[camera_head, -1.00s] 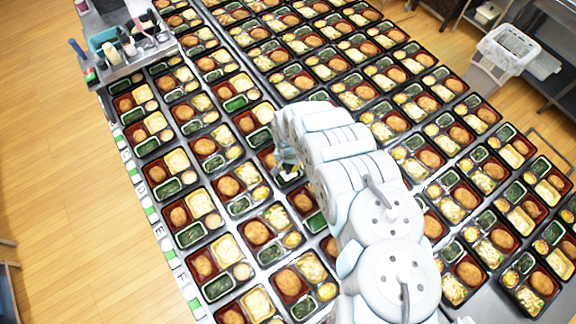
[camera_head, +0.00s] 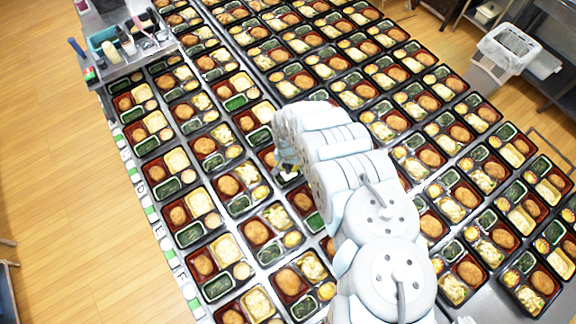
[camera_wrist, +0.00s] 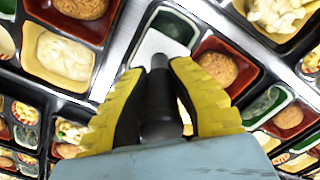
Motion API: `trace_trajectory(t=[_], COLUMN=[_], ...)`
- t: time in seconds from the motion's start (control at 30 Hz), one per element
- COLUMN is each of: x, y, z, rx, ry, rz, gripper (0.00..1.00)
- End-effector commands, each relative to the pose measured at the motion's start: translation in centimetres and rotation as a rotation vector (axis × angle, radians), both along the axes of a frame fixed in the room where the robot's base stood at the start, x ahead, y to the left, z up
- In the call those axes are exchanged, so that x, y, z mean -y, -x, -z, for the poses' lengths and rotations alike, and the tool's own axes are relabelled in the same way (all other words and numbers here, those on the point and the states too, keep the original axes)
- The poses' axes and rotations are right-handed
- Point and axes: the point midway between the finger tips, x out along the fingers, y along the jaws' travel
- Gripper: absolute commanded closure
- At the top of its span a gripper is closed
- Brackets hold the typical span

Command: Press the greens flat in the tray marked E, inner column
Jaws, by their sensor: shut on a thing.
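My gripper (camera_wrist: 162,70), with yellow ribbed fingers, is shut on the dark handle of a tool (camera_wrist: 158,105) in the wrist view. The tool's pale flat plate (camera_wrist: 160,43) is over the greens compartment of a tray. Dark greens (camera_wrist: 174,24) show beyond the plate; the rest are hidden under it. I cannot tell whether the plate touches them. This tray's red compartment (camera_wrist: 243,92) holds a brown croquette. In the head view my gripper (camera_head: 287,172) is low among the trays, partly hidden by my arm. Row markers (camera_head: 141,188) run along the left edge, too small to read surely.
Filled bento trays stand close together on all sides, with narrow metal strips between them. A grey caddy (camera_head: 140,55) with bottles and utensils stands at the upper left. A white-lined bin (camera_head: 506,48) stands on the floor at the upper right.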

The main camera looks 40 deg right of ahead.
Motion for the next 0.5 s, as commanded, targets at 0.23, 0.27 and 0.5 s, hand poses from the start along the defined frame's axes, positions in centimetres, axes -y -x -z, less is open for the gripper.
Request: trace_trajectory(t=[0.23, 0.27, 0.5], x=[-0.01, 0.00, 0.02], y=[-0.02, -0.02, 0.00], z=[0.47, 0.51, 0.90], rx=[0.000, 0.000, 0.000], ry=[0.000, 0.000, 0.000], rz=[0.000, 0.000, 0.000], gripper=[1.00, 1.00, 1.00])
